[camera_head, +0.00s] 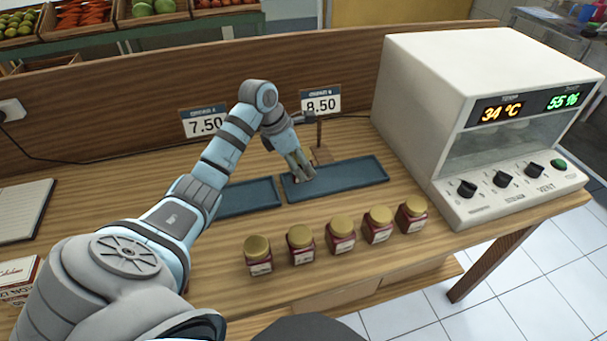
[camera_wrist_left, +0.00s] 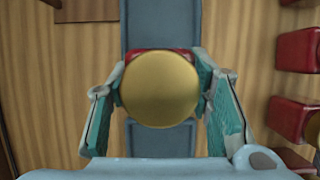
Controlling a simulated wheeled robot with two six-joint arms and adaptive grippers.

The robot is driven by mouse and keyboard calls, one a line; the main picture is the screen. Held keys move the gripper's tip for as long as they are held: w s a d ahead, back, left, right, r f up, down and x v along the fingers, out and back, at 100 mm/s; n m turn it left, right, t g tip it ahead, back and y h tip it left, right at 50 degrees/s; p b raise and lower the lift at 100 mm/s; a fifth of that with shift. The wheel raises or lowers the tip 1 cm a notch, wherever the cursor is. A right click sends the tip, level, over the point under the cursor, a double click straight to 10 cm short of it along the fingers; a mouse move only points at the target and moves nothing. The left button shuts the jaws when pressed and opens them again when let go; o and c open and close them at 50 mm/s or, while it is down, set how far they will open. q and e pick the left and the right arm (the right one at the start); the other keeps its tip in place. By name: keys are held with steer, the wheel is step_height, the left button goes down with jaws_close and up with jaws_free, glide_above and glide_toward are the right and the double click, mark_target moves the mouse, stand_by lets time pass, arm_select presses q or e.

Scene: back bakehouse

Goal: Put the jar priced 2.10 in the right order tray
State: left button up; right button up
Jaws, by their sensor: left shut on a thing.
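My left gripper (camera_head: 302,172) is over the left part of the right blue tray (camera_head: 355,173). In the left wrist view its fingers (camera_wrist_left: 160,95) are shut on a jar with a gold lid (camera_wrist_left: 159,88) and a red body. The jar is seen from above, over the blue tray (camera_wrist_left: 158,22), and its price label is hidden. I cannot tell whether it touches the tray. In the head view the arm and fingers mostly hide it. The left blue tray (camera_head: 248,196) looks empty, partly behind my arm. My right gripper is not in view.
Several gold-lidded jars (camera_head: 341,236) stand in a row in front of the trays, their prices too small to read. Signs 7.50 (camera_head: 205,124) and 8.50 (camera_head: 321,102) stand behind the trays. A white oven-like cabinet (camera_head: 470,110) is at right. A notebook (camera_head: 22,210) lies at left.

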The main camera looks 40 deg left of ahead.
arm_select(q)
steer(key=x, duration=0.3)
steer(key=shift+w+f, duration=0.1)
steer(key=shift+f, duration=0.25)
steer(key=shift+s+a+r, duration=0.2)
steer(key=shift+s+r, duration=0.05)
steer(key=shift+s, duration=0.4)
steer(key=shift+f, duration=0.2)
steer(key=o, duration=1.1)
steer(key=shift+w, duration=0.1)
steer(key=shift+c, duration=0.2)
steer(key=shift+o, duration=1.4)
steer(key=shift+w+f, duration=0.1)
steer(key=shift+w, duration=0.05)
steer(key=shift+d, duration=0.1)
steer(key=v, duration=1.2)
steer(key=shift+r+p, duration=0.3)
